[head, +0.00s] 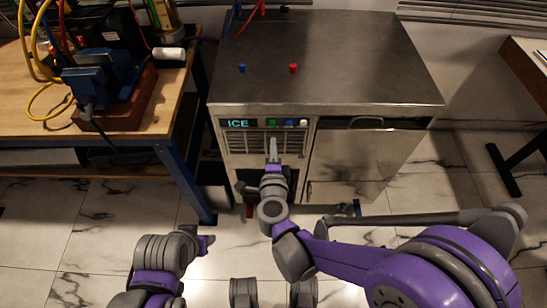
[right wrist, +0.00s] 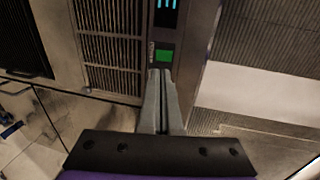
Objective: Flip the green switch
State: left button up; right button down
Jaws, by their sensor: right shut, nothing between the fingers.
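The green switch (head: 272,123) is on the front panel of a steel ice machine (head: 330,60), right of the lit "ICE" sign. My right gripper (head: 273,145) is shut and empty, pointing at the panel just below the switch. Its closed fingers (right wrist: 160,74) also show in the right wrist view. I cannot tell whether they touch the panel. My left gripper (head: 205,243) is low at the left, away from the machine, its fingers unclear.
A blue switch (head: 288,123) and a white knob (head: 303,124) sit right of the green switch. A vent grille (right wrist: 108,50) lies beside the panel. A wooden workbench (head: 30,125) with a vise (head: 105,80) and cables stands at the left. Open tiled floor lies in front.

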aim_at(274, 126)
jog(key=w, duration=0.3)
jog(key=w+f, duration=0.1)
jog(key=w, duration=0.2)
jog(key=shift+w+f, duration=0.1)
jog(key=shift+w, duration=0.1)
jog(key=shift+f+b, duration=0.1)
jog(key=shift+b, duration=0.2)
jog(key=shift+w+f+t+b, duration=0.2)
jog(key=shift+t+b, duration=0.15)
jog(key=shift+t, duration=0.05)
jog(key=shift+w+f+t+b, duration=0.1)
jog(key=shift+f+t+b, duration=0.05)
jog(key=shift+t+b, duration=0.5)
jog(key=shift+w+f+t+b, duration=0.1)
jog(key=shift+f+t+b, duration=0.15)
jog(key=shift+b, duration=0.1)
jog(key=shift+r, duration=0.15)
jog(key=shift+d, duration=0.1)
